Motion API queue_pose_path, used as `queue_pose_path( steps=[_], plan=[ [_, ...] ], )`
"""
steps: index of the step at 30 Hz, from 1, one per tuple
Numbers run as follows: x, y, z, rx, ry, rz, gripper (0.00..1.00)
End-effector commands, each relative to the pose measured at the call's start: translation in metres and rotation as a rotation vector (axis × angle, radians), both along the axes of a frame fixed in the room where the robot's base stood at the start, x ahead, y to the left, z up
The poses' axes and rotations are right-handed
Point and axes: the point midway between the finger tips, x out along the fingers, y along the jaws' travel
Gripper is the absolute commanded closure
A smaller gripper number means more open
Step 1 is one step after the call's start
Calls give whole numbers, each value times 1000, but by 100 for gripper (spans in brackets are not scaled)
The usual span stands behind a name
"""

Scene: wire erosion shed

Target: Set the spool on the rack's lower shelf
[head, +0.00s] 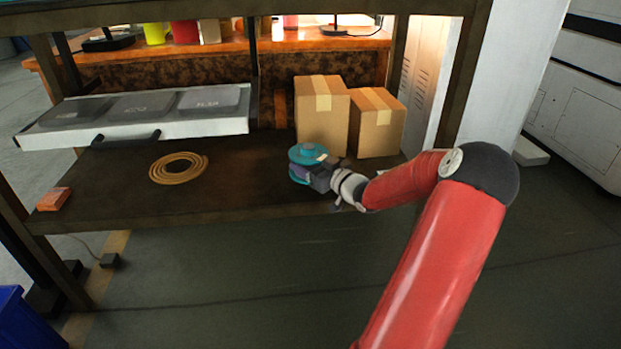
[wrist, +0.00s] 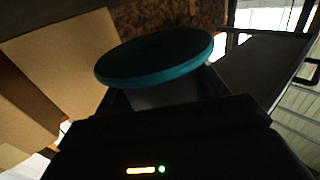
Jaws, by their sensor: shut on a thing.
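The teal spool (head: 307,155) is at the shelf's middle right, in front of the cardboard boxes. My gripper (head: 318,177) is shut on it, with the arm reaching in from the right. The rack's lower shelf (head: 240,190) is a dark board. The spool looks very close to the shelf surface; I cannot tell whether it touches. In the wrist view the spool's teal flange (wrist: 155,58) shows above my gripper (wrist: 165,95), and its lower part is hidden.
Two cardboard boxes (head: 322,115) stand just behind the spool. Bare shelf lies between the hose and the spool.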

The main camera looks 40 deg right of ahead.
Motion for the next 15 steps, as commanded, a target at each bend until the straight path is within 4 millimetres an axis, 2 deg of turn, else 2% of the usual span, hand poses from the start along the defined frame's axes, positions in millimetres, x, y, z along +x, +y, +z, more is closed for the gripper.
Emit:
queue_pose_path(
  steps=[4,10,15],
  plan=[
    [1,0,-9,2,-4,1,87],
    [1,0,-37,2,-5,1,87],
    [1,1,-41,-1,-5,1,87]
  ],
)
